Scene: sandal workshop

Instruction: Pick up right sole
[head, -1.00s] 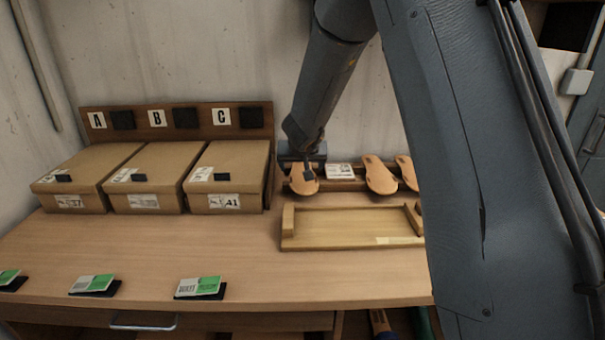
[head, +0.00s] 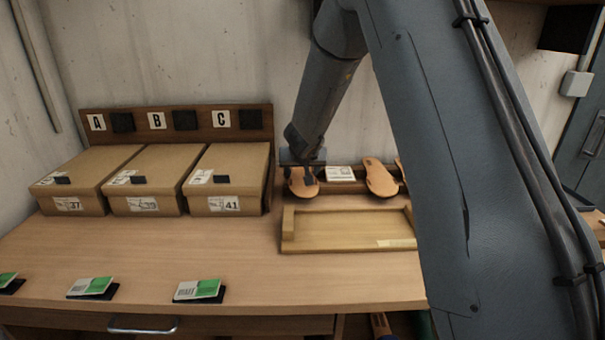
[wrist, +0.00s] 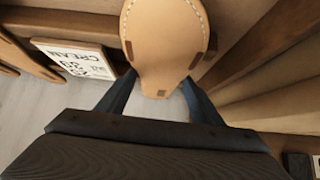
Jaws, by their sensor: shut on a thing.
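A tan sole (head: 304,188) with pale edge stitching stands leaning at the left end of the wooden rack behind the tray. My gripper (head: 300,173) is at its upper part, with the fingers on either side. In the wrist view my gripper (wrist: 160,82) is shut on the sole (wrist: 165,40), whose narrower end lies between the two fingers. The sole's lower part is out of the wrist view. Another tan sole (head: 379,178) leans farther right on the rack. A sliver of a further one shows beside my arm, which hides the rest.
A printed card (head: 340,173) stands between the soles; it also shows in the wrist view (wrist: 75,60). An empty wooden tray (head: 345,230) lies in front. Three cardboard boxes (head: 232,175) stand at left under letters A, B, C. Green-white cards (head: 199,290) line the front edge.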

